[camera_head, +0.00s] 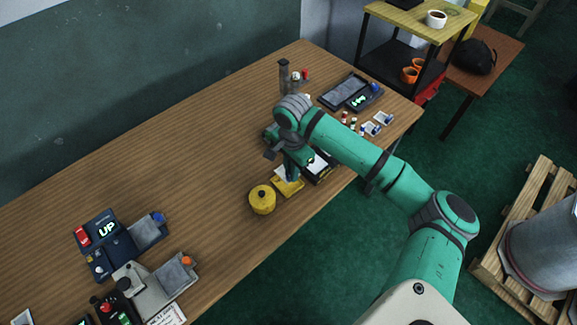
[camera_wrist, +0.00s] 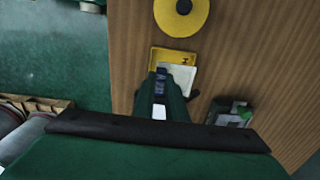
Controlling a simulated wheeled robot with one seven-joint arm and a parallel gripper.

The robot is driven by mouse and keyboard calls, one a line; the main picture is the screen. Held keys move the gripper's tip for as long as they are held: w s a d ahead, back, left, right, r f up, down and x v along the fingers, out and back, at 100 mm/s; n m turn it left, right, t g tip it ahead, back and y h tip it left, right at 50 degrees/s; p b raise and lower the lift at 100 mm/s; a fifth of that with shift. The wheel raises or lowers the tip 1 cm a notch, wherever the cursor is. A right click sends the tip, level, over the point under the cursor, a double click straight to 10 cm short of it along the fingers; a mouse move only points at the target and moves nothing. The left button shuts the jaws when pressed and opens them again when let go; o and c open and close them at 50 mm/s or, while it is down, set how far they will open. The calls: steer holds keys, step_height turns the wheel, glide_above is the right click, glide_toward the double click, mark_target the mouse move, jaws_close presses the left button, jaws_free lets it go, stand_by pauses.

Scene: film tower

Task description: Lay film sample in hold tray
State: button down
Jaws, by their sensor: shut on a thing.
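My gripper (camera_head: 291,174) points down over the yellow tray near the table's front edge. In the wrist view my gripper (camera_wrist: 160,92) is shut on a small dark blue tab, which seems to belong to the pale film sample (camera_wrist: 182,76). The pale sheet covers part of the yellow hold tray (camera_wrist: 160,54), marked with a dark letter H. The hold tray also shows in the head view (camera_head: 291,190), partly hidden by my gripper. I cannot tell whether the sample touches the tray floor or hangs just above it.
A round yellow canister (camera_head: 262,200) stands close left of the tray. A dark device (camera_head: 319,167) stands close right. Several small cards with blue tabs (camera_head: 384,117) lie farther right. Dark blue equipment marked UP (camera_head: 101,247) is at left. The middle of the wooden table is clear.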

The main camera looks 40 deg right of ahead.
steer(key=shift+f, duration=2.65)
steer(key=shift+f, duration=0.2)
steer(key=c, duration=1.2)
jaws_free()
steer(key=shift+a, duration=0.1)
steer(key=shift+o, duration=0.2)
steer(key=shift+r, duration=0.1)
steer(key=shift+r, duration=3.4)
